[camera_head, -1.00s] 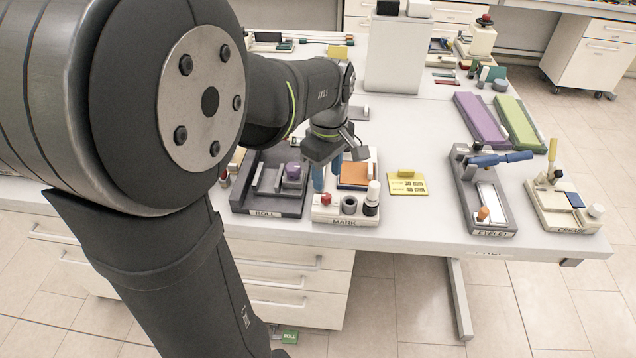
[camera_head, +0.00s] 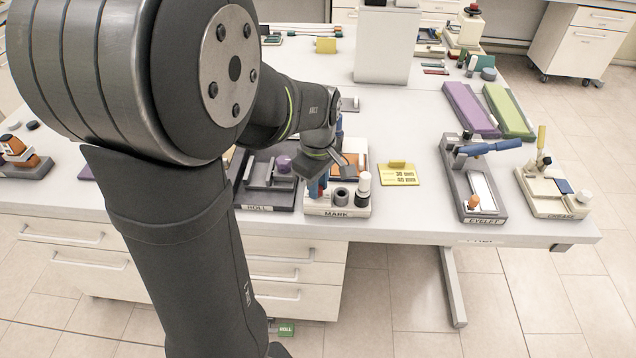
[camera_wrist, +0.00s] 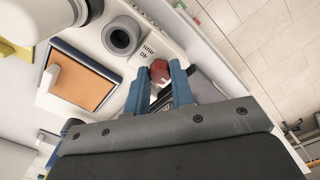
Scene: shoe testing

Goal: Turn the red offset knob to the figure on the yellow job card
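The red knob (camera_wrist: 159,72) sits on the pale MARK block (camera_wrist: 114,65), by a small printed label that seems to read "40 mm" upside down. My gripper (camera_wrist: 158,78) has its two blue fingertips on either side of the knob in the wrist view. Whether they press on it cannot be told. In the head view my gripper (camera_head: 318,186) points down at the front left of the MARK block (camera_head: 338,211), and a bit of red shows between the fingers. The yellow job card (camera_head: 398,174) lies right of the block; its print is too small to read surely.
On the MARK block stand a grey ring (camera_wrist: 122,36), an orange pad (camera_wrist: 83,80) and a white-capped post (camera_head: 363,184). The dark ROLL fixture (camera_head: 268,206) is close on the left. The EYELET (camera_head: 482,217) and CREASE (camera_head: 553,212) fixtures stand to the right.

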